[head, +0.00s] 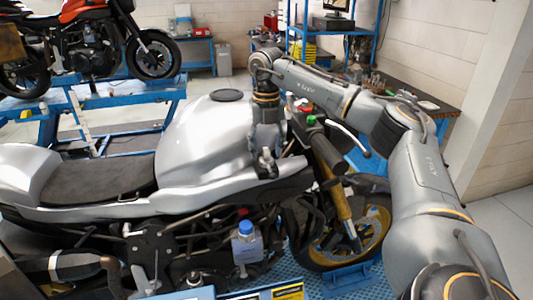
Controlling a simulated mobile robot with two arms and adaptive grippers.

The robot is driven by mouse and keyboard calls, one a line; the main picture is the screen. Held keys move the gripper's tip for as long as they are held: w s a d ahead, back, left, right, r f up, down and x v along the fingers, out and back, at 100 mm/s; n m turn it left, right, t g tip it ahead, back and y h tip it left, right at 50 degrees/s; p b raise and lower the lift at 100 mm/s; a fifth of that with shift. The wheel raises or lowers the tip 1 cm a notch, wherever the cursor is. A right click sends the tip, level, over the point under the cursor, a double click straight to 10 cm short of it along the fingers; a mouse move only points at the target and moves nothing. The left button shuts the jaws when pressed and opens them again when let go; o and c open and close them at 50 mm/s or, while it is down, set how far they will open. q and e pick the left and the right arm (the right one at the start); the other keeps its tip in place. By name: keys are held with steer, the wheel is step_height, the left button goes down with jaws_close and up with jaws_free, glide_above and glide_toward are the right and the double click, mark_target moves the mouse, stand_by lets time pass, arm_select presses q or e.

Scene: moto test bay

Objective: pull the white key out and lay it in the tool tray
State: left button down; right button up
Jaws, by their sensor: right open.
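My right arm reaches in from the right over the silver motorcycle (205,130). My right gripper (266,163) points down beside the tank, close to the handlebar area. It is open. I cannot make out the white key; the gripper and arm cover part of that area. I cannot clearly tell a tool tray either. Blue edges with a yellow label (288,293) show at the bottom, cut off by the frame. My left gripper is not in view.
A bottle with a blue cap (246,243) is at the motorcycle's near side. The handlebar grip (326,157) and gold fork (338,195) stand right of my gripper. An orange motorcycle (95,45) sits on a blue lift behind. A workbench (440,108) stands at the back right.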

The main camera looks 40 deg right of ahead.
mark_target(266, 149)
stand_by(0.4)
stand_by(0.4)
jaws_close()
steer(key=shift+r, duration=0.1)
steer(key=shift+r+p, duration=1)
steer(key=shift+r, duration=1.9)
steer(key=shift+r, duration=0.1)
